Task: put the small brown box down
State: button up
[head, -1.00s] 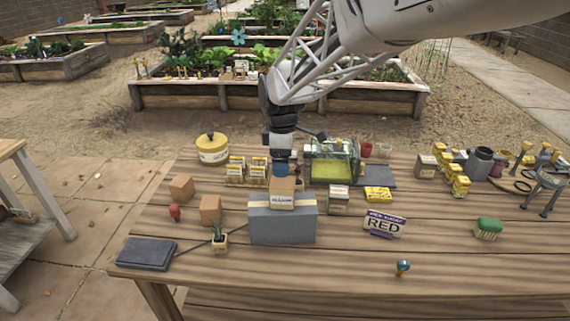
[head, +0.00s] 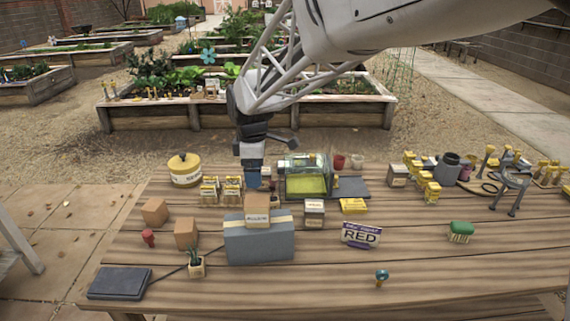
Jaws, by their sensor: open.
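A small brown box (head: 257,210) with a pale label on its front rests on top of a larger grey box (head: 260,243) with a tan band. My gripper (head: 252,186) is just above and behind the small brown box, pointing down. Its jaws are open and a narrow gap seems to show between it and the box. The fingertips are small and partly hard to make out. Two more plain brown boxes, one further back (head: 154,212) and one nearer (head: 186,233), stand on the table to the left.
Seed packets (head: 220,190) and a glass case (head: 305,178) stand close behind. A potted plant (head: 196,266) and dark tablet-like slab (head: 119,283) are front left. The front middle of the wooden table (head: 320,280) is mostly clear.

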jog(key=s+d+r+m, duration=0.45)
jog(key=s+d, duration=0.35)
jog(key=d, duration=0.2)
jog(key=s+d+f+m+t, duration=0.1)
jog(key=s+d+m, duration=0.6)
jog(key=s, duration=0.4)
jog(key=s+d+f+m+t, duration=0.1)
jog(key=s+d+m, duration=0.5)
jog(key=s, duration=0.6)
jog(key=shift+s+d+m+t, duration=0.25)
jog(key=shift+d+m+t, duration=0.1)
jog(key=shift+d, duration=0.35)
